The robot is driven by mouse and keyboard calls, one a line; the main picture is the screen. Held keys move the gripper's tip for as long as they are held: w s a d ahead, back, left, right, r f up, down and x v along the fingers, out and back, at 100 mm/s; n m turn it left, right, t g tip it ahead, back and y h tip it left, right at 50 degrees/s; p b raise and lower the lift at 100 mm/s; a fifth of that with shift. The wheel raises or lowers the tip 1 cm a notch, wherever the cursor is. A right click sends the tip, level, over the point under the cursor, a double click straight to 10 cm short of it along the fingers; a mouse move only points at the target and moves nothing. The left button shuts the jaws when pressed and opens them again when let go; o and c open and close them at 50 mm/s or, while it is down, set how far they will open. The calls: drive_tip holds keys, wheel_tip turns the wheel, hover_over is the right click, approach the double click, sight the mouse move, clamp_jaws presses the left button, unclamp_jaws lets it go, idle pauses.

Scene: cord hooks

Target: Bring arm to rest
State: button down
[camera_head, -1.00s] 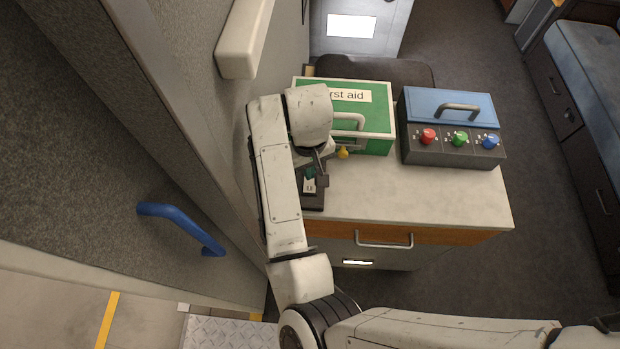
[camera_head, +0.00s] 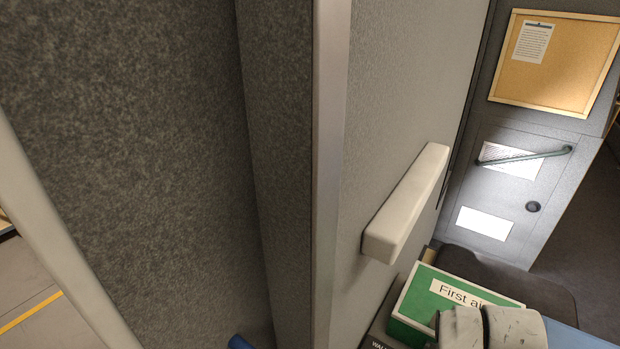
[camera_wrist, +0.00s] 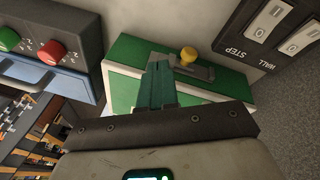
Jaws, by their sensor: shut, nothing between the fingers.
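My gripper (camera_wrist: 158,66) is in the wrist view, its green fingers together with nothing between them. The fingers overlap the green first aid box (camera_wrist: 122,58) in that view; I cannot tell whether they touch it. A yellow knob (camera_wrist: 189,54) on a grey latch shows just right of the fingertips. In the head view only a white part of my arm (camera_head: 490,328) shows at the bottom edge, in front of the first aid box (camera_head: 430,300). My gripper is out of that view.
In the wrist view a control box (camera_wrist: 45,75) with red and green knobs stands at left, and a switch panel (camera_wrist: 270,28) at upper right. In the head view a wall with a pale bar (camera_head: 407,205) rises beside the first aid box. A door (camera_head: 510,190) stands behind.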

drive_tip(key=shift+n, duration=0.4)
drive_tip(key=s+f, duration=0.1)
drive_tip(key=s, duration=0.2)
drive_tip(key=s+d+f+b, duration=0.1)
drive_tip(key=s+f, duration=0.1)
drive_tip(key=s, duration=0.2)
drive_tip(key=s+d+f+b, duration=0.1)
drive_tip(key=s+f, duration=0.1)
drive_tip(key=s, duration=0.2)
drive_tip(key=shift+d+f, duration=0.1)
drive_tip(key=shift+f, duration=0.1)
drive_tip(key=s+a+f+g+y+b, duration=0.1)
drive_tip(key=s+a+f, duration=0.3)
drive_tip(key=s+a, duration=0.4)
drive_tip(key=shift+s+a+f+y, duration=0.2)
drive_tip(key=shift+s+y, duration=0.6)
drive_tip(key=shift+s, duration=0.4)
